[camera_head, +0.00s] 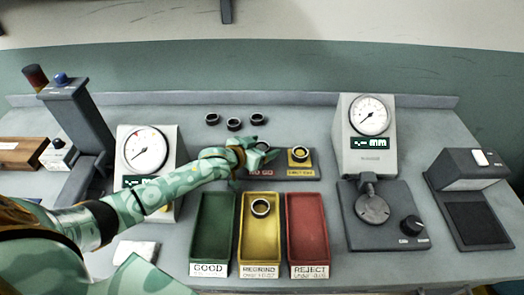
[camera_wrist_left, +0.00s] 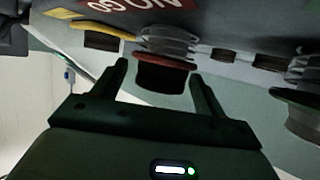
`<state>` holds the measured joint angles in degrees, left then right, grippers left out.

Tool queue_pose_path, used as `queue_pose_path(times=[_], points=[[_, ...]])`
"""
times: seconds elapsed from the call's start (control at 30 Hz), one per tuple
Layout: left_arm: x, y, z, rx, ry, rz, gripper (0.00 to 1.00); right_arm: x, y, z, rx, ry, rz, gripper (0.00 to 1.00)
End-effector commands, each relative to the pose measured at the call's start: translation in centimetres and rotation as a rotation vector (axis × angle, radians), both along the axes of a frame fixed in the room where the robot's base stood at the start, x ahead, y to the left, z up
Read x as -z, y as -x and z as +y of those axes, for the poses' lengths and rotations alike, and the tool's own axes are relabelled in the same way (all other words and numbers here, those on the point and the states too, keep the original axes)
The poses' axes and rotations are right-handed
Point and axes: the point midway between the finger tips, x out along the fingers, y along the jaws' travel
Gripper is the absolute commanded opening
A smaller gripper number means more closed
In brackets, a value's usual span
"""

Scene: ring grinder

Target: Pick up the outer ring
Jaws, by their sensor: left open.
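My left gripper (camera_head: 262,157) reaches in from the left, over the gauge block's NO GO end. In the left wrist view the same gripper (camera_wrist_left: 160,82) is open, with a dark round piece with a reddish edge (camera_wrist_left: 162,75) between its fingers. I cannot tell whether the fingers touch it. A dark ring (camera_head: 262,146) shows beside the gripper at the block, partly hidden by it. Three more dark rings stand behind the block: left (camera_head: 212,119), middle (camera_head: 234,124) and right (camera_head: 258,119). Another ring (camera_head: 261,207) lies in the yellow REGRIND bin (camera_head: 258,250).
The green GOOD bin (camera_head: 210,240) and red REJECT bin (camera_head: 306,235) flank the yellow one. A yellow-marked station with a ring (camera_head: 300,153) is at the block's right end. Dial gauges stand left (camera_head: 147,150) and right (camera_head: 370,117).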

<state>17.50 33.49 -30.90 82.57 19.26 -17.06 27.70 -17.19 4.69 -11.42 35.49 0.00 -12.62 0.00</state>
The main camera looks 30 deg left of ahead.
Motion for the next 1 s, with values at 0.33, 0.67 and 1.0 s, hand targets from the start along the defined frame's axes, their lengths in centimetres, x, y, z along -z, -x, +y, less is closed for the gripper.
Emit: queue_pose_path(times=[0.33,0.67,1.0], points=[[0.0,0.0,0.0,0.0,-0.001,0.0,0.31,-0.1,-0.1,0.3,0.001,-0.005,-0.002,0.36],[-0.1,0.0,0.0,0.0,-0.001,0.0,0.17,-0.1,-0.1,0.3,0.001,-0.005,-0.003,0.36],[-4.6,0.7,-0.6,0.004,0.001,-0.003,0.17,-2.1,-0.4,0.3,0.0,-0.004,-0.009,0.36]])
